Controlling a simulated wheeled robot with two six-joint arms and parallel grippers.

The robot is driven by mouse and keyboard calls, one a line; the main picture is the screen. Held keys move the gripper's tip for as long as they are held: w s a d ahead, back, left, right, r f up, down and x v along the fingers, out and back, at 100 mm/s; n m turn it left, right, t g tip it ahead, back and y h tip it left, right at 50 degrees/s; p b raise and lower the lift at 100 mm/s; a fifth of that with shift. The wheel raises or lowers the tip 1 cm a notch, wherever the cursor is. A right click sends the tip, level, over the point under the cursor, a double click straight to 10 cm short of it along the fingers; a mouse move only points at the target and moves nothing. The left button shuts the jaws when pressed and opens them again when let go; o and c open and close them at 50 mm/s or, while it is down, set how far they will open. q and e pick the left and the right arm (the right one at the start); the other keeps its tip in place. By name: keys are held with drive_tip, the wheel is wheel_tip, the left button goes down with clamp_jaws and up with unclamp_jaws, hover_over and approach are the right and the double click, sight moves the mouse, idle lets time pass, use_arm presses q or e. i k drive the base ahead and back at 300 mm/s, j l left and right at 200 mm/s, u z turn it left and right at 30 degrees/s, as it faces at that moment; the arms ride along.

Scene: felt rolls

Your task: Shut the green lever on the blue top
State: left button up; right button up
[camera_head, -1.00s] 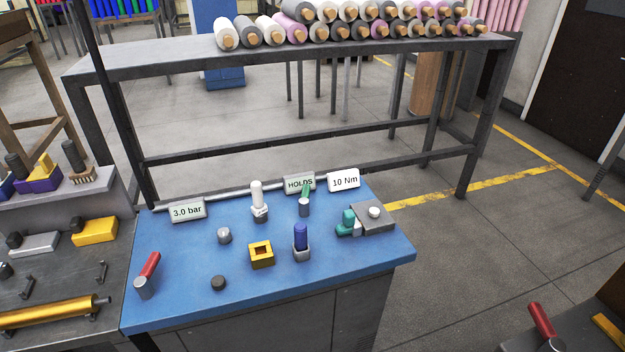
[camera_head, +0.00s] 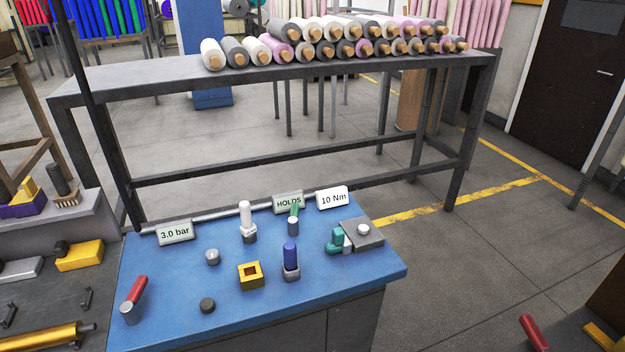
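The blue top (camera_head: 330,282) is a bench surface at the lower middle of the head view. The green lever (camera_head: 295,210) stands on it near the back edge, in front of the "HOLDS" sign. Its green handle points up with a slight tilt, above a grey round base (camera_head: 293,227). The handle overlaps the sign in the picture.
On the blue top are a red lever (camera_head: 134,291), a white-handled piece (camera_head: 246,216), a blue-handled piece (camera_head: 290,257), a yellow square block (camera_head: 250,276), dark knob (camera_head: 207,306) and teal piece (camera_head: 337,241) beside a grey block (camera_head: 363,234). A rack with rolls (camera_head: 330,45) stands behind.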

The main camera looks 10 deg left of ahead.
sight(292, 221)
drive_tip(key=i+j, duration=0.15)
drive_tip(key=j, duration=0.25)
drive_tip(key=i+j, duration=0.15)
drive_tip(key=j, duration=0.25)
drive_tip(key=i+j, duration=0.15)
drive_tip(key=j, duration=0.2)
